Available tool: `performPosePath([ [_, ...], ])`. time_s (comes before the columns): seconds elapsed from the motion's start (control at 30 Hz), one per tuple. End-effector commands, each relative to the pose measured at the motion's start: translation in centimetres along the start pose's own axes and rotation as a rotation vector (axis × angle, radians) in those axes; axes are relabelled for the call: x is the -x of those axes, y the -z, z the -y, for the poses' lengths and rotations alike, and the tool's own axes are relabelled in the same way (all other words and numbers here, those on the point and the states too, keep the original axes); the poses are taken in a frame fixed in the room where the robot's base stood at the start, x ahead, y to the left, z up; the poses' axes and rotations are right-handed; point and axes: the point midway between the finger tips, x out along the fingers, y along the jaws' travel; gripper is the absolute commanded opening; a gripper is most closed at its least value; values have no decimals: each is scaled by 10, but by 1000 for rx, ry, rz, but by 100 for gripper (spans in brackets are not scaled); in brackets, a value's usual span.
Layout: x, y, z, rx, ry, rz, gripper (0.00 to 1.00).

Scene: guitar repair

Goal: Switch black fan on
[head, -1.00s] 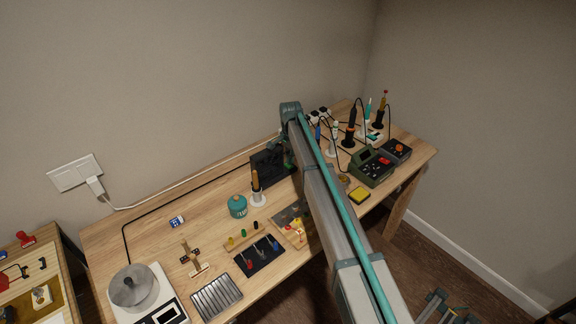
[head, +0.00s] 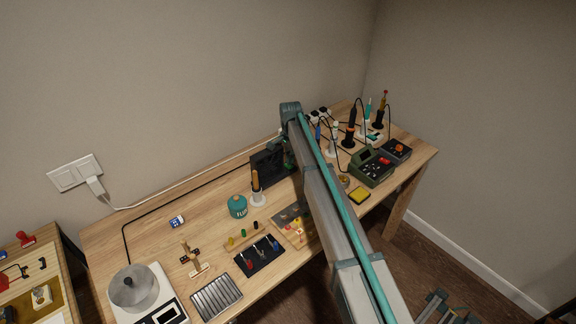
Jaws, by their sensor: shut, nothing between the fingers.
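The black fan (head: 264,170) stands upright toward the back of the wooden workbench, left of my arm. Its right side is partly covered by my arm. My gripper (head: 287,158) is small and partly hidden at the fan's upper right edge, below the bent end of my arm. It is shut and holds nothing. I cannot tell whether it touches the fan. The fan's switch cannot be made out.
Soldering stations (head: 371,167) and upright tools crowd the bench's right end. A scale with a metal pot (head: 133,288) is at front left.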

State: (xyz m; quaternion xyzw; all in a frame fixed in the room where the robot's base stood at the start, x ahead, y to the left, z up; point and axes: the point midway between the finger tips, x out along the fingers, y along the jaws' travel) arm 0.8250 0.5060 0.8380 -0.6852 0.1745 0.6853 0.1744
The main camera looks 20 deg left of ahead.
Motion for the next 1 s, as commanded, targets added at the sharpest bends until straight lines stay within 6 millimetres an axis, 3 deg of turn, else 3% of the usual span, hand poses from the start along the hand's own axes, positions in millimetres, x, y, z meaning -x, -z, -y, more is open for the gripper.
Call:
performPosePath([
  [1.0, -14, 0, 0, 0, 0, 0, 0],
])
